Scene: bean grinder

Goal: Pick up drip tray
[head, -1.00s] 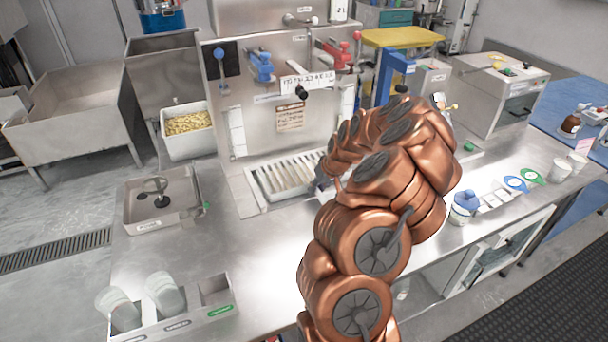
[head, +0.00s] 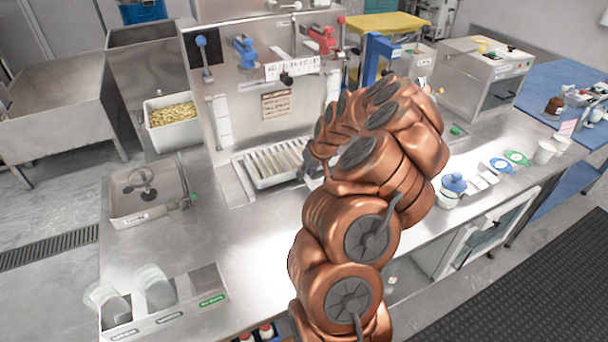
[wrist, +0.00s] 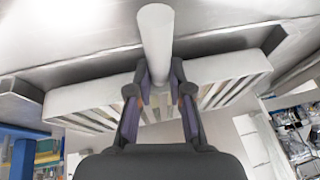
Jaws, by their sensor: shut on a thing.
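The drip tray (head: 268,165) is a pale, shallow tray with slats. In the head view it is at the foot of the steel machine, its right end partly hidden by my arm. In the wrist view the tray (wrist: 78,100) runs across the picture. My gripper (wrist: 158,88) is shut on the tray near the middle of its long side. A white cylinder (wrist: 155,38) shows beyond the fingertips. The exact contact is hard to see. In the head view my gripper is mostly hidden behind my arm.
The steel machine (head: 235,75) with a blue lever (head: 246,50) and a red lever (head: 322,38) stands behind the tray. A steel bin (head: 145,192) is to the left. A blue-lidded jar (head: 452,187) is to the right. The counter in front is mostly clear.

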